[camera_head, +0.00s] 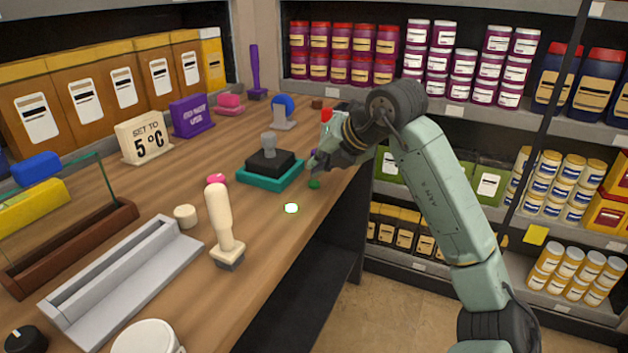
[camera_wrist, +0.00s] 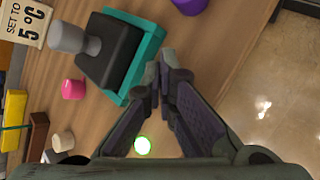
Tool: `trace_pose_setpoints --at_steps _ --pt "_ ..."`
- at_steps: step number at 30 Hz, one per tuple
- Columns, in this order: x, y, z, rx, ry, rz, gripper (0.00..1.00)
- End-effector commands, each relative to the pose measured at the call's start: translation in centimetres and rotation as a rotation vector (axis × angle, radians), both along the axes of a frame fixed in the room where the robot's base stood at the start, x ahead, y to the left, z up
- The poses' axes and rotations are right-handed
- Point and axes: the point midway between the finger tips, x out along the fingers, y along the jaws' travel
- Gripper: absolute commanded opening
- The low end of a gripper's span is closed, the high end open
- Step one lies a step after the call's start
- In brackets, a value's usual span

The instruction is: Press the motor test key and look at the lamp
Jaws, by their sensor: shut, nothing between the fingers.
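A small green key (camera_head: 314,183) is on the wooden counter, beside the teal-based black block. My gripper (camera_head: 318,165) is shut and empty, just above or on this key; I cannot tell whether it touches. In the wrist view my gripper's fingertips (camera_wrist: 160,78) are together beside the teal base, and the key is hidden there. A round lamp (camera_head: 291,208) with a green rim glows bright white near the counter's front edge. The lit lamp also shows in the wrist view (camera_wrist: 142,145). I see no label naming the key or lamp.
The black block (camera_head: 270,161) with a grey knob stands on a teal base (camera_head: 262,181) left of my gripper. A pink knob (camera_head: 217,180), a cream knob (camera_head: 185,215) and a cream-handled tool (camera_head: 222,225) stand nearer. Stocked shelves (camera_head: 450,105) line the back.

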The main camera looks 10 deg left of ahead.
Motion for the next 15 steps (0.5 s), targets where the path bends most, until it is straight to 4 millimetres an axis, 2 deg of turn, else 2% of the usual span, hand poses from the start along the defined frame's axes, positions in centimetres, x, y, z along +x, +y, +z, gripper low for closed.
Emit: trace_pose_setpoints --at_steps 8,15 --pt "0.0 0.0 0.2 0.000 0.000 0.000 0.00" --pt "0.0 0.0 2.3 -0.001 -0.001 -0.001 0.00"
